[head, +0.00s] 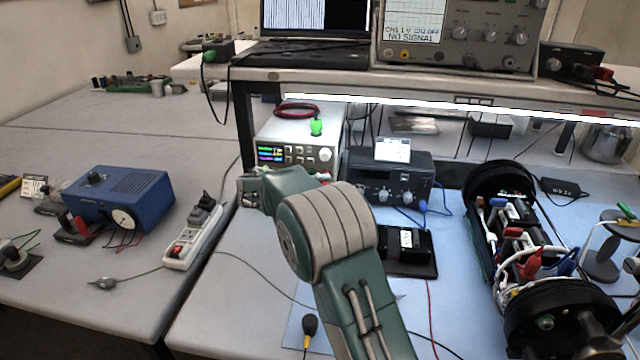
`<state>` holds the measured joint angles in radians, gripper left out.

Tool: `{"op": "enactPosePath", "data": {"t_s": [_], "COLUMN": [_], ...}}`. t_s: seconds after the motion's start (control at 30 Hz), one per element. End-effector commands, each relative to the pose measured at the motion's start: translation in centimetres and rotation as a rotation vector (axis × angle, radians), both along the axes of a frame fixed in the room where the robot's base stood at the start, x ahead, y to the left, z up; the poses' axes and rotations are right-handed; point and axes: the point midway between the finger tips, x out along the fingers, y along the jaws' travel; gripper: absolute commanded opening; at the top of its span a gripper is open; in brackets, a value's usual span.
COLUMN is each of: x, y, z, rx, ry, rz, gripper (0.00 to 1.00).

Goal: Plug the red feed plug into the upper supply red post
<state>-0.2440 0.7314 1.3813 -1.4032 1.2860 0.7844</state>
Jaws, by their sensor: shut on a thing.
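The upper supply looks to be the pale bench unit with a lit display (298,145), under the shelf left of centre. I cannot make out the red feed plug.
A coiled red lead (297,110) and a green item (316,126) lie on the pale unit. A dark unit (390,178) stands to its right. A power strip (194,236) and blue box (118,205) are left.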

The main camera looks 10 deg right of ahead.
Motion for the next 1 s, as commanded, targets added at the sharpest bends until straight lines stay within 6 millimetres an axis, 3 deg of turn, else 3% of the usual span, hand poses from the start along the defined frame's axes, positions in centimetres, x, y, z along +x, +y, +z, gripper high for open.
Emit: {"op": "enactPosePath", "data": {"t_s": [0.43,0.47,0.5,0.53,0.57,1.0], "x": [0.73,0.75,0.73,0.72,0.72,0.55], "y": [-0.30,-0.30,-0.30,-0.29,-0.29,0.17], "z": [-0.04,-0.04,-0.04,-0.04,-0.04,0.14], "rx": [0.000,0.000,0.000,0.000,0.000,0.000], "ry": [0.000,0.000,0.000,0.000,0.000,0.000], "rz": [0.000,0.000,0.000,0.000,0.000,0.001], "gripper": [0.00,0.35,0.52,0.66,0.70,0.70]}}
